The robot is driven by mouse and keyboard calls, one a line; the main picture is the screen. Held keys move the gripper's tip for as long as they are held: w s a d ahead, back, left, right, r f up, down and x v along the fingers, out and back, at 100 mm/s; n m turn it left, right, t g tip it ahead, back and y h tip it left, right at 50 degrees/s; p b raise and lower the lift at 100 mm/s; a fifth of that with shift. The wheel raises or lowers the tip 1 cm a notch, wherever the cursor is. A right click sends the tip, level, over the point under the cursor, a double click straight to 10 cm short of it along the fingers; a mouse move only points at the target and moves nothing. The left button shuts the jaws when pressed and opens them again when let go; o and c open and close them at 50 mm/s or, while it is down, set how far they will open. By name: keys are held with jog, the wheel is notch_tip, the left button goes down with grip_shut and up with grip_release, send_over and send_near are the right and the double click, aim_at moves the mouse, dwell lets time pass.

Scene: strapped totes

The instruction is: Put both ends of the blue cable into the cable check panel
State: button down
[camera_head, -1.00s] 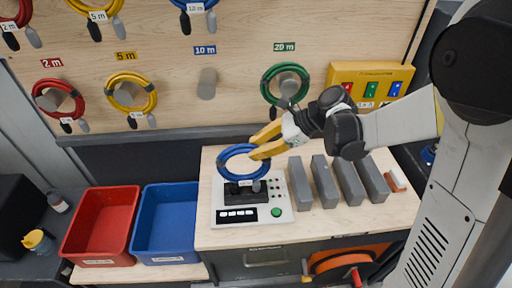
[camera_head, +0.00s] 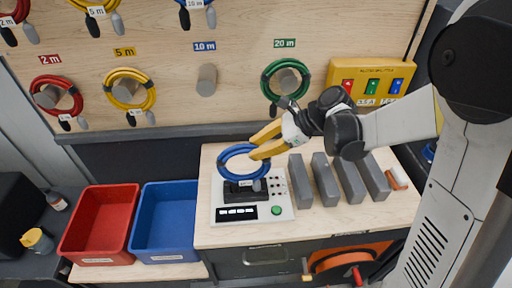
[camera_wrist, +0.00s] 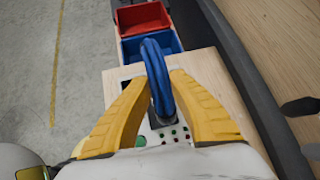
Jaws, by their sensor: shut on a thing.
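The blue cable (camera_head: 226,169) is a coiled loop with a small white tag, held above the cable check panel. My gripper (camera_head: 258,148) with yellow fingers is shut on the right side of the loop. In the wrist view the blue cable (camera_wrist: 156,75) stands between the two yellow fingers. The cable check panel (camera_head: 285,212) is a white box with a black block, a small display, a green button and several sockets at its right. The cable's connector ends hang near the black block. I cannot tell whether either touches it.
Several grey blocks (camera_head: 325,182) stand right of the panel on the wooden bench (camera_head: 330,222). Red (camera_head: 70,245) and blue (camera_head: 190,238) totes sit to the left. The board behind carries coiled cables on pegs; the 10 m peg (camera_head: 207,82) is empty. A yellow box (camera_head: 372,72) is at back right.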

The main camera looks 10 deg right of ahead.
jog(key=shift+f+b, duration=0.35)
jog(key=shift+f, duration=0.05)
jog(key=c, duration=1.2)
grip_release()
jog(key=shift+c, duration=0.2)
jog(key=v, duration=1.2)
jog(key=s+d+f+n+t+h+b, duration=0.1)
jog(key=s+f+n+t+h+b, duration=0.1)
jog(key=s+n, duration=0.5)
jog(key=s+d+f+n+t+h+b, duration=0.2)
jog(key=s+f+n+h+b, duration=0.3)
jog(key=n, duration=0.7)
jog(key=s+f+h, duration=0.1)
jog(key=s+h, duration=0.1)
jog(key=s, duration=0.1)
jog(key=shift+d, duration=0.15)
